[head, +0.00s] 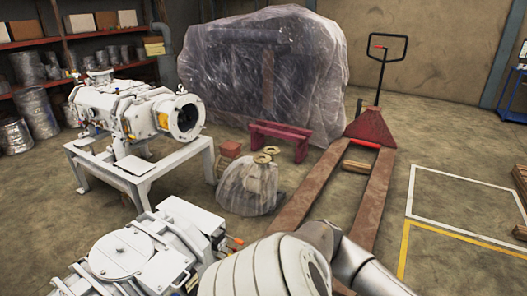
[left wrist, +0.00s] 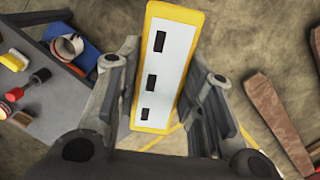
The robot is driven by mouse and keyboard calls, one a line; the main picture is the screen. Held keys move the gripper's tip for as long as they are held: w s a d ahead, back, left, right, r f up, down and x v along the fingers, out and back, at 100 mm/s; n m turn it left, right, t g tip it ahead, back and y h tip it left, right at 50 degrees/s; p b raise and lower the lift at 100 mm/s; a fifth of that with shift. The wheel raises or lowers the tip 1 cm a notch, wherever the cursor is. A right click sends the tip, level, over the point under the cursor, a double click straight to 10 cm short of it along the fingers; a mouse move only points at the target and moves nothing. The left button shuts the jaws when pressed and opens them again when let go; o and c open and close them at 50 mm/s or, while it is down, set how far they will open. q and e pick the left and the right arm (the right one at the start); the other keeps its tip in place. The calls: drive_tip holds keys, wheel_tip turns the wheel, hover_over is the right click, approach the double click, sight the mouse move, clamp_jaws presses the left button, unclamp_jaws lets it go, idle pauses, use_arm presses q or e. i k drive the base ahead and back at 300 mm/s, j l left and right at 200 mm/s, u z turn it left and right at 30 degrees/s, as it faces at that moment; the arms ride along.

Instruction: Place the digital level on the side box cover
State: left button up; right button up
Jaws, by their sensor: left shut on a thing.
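The digital level (left wrist: 165,65), a yellow bar with a white face and dark slots, is in the left wrist view. My left gripper (left wrist: 172,80) is shut on it, with a finger on each side. The level is held above the concrete floor. In the head view, a white vacuum machine (head: 125,255) stands at the bottom left, with a flat-topped box (head: 190,215) at its upper right side. I cannot tell for sure whether that top is the side box cover. The level and both gripper jaws are out of the head view.
A second white machine (head: 120,108) stands on a white frame (head: 140,172). A pallet jack (head: 372,195) and a plastic-wrapped bag (head: 248,188) are on the floor. In the left wrist view, a dark table (left wrist: 75,100) holds tape rolls and tools. Floor at the right is mostly clear.

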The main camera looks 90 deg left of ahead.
sight(164, 268)
drive_tip(key=u, duration=3.6)
drive_tip(key=i+l+u, duration=0.4)
drive_tip(key=l, duration=0.2)
drive_tip(key=l+u, duration=0.2)
drive_tip(key=i+l+u, duration=0.2)
drive_tip(key=l, duration=0.25)
drive_tip(key=i+l, duration=0.1)
drive_tip(key=l, duration=0.45)
drive_tip(key=i+l, duration=0.1)
drive_tip(key=l, duration=0.45)
drive_tip(key=i+l, duration=0.1)
drive_tip(key=l, duration=0.45)
